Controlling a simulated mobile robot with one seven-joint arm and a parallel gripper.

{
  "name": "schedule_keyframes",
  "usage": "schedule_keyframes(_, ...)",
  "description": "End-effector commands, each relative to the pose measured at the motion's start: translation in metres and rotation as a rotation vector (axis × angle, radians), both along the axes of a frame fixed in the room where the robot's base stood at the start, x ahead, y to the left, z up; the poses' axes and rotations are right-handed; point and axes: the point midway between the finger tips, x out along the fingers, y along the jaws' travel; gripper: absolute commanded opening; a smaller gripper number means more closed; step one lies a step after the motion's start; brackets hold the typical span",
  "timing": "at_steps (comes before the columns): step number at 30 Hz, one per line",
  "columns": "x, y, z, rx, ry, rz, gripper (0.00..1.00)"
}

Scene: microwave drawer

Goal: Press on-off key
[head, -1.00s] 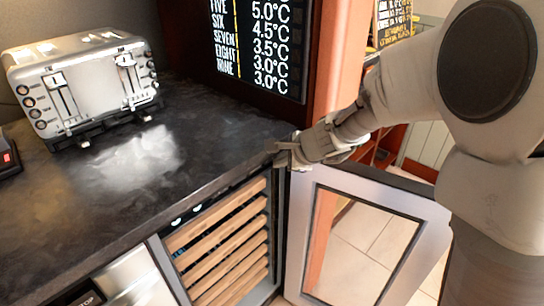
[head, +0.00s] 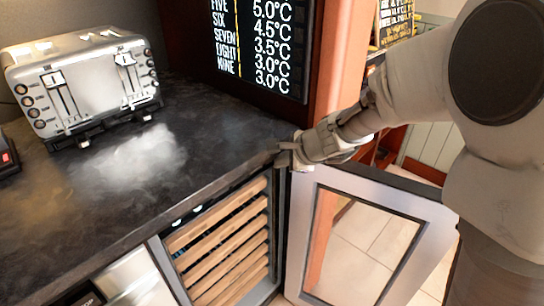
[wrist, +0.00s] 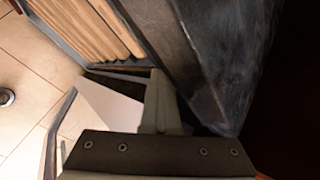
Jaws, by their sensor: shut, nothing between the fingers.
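My gripper (head: 286,152) is shut and empty at the right front corner of the dark countertop (head: 215,150), just above the top of the open cooler door. In the wrist view, its closed fingers (wrist: 161,102) point toward the gap between the counter edge and the door. I cannot make out an on-off key in either view. A small piece of a dark panel with pale lettering (head: 86,298) shows at the bottom left of the head view, mostly cut off by the frame.
The cooler (head: 222,245) has wooden shelf fronts, and its framed glass door (head: 300,240) stands open to the right. A silver toaster (head: 95,85) sits at the back left of the counter. A black price-style board (head: 262,50) stands behind. The counter's middle is clear.

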Motion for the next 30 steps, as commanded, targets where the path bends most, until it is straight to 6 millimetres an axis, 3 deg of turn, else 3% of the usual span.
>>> schedule_keyframes(1, 0.003, 0.012, 0.018, 0.019, -0.028, 0.021, 0.0)
schedule_keyframes(18, -0.025, -0.03, 0.013, 0.01, -0.025, 0.013, 0.0)
schedule_keyframes(30, -0.028, -0.034, 0.012, 0.006, -0.022, 0.014, 0.0)
